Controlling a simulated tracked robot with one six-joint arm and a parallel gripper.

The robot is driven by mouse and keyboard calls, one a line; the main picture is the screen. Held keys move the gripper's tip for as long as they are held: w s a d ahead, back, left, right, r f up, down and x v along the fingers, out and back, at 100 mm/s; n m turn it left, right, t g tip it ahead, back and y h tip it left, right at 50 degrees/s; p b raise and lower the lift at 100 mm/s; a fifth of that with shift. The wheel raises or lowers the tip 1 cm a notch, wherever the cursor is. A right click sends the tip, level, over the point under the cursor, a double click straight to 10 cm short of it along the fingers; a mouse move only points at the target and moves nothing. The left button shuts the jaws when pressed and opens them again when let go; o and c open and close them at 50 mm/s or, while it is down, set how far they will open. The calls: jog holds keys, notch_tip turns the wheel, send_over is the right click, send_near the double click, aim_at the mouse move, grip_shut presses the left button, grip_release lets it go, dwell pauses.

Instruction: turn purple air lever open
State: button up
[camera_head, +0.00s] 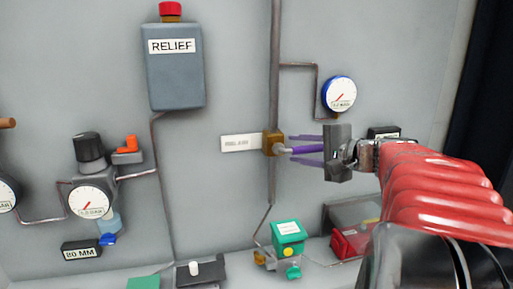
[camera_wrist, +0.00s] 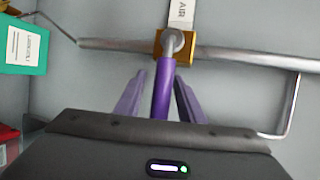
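The purple air lever (camera_head: 308,149) sticks straight out from a brass valve body (camera_head: 273,143) on a vertical pipe. In the wrist view the lever (camera_wrist: 164,90) stands in the middle, below the brass valve (camera_wrist: 174,46) and an "AIR" label (camera_wrist: 181,14). My gripper (camera_head: 292,149) reaches in from the right, its two slim purplish fingers on either side of the lever. In the wrist view my gripper (camera_wrist: 160,80) shows open, with a clear gap on the lever's left; on the right the finger looks close, and I cannot tell if it touches.
A white-faced gauge (camera_head: 339,93) hangs up right of the valve. A green box (camera_head: 288,232) and a red block (camera_head: 349,243) sit below. The grey RELIEF box (camera_head: 173,66) and a black-knobbed regulator (camera_head: 90,182) are left. Thin pipes run along the wall.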

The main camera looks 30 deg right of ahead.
jog(key=shift+c, duration=0.3)
grip_shut()
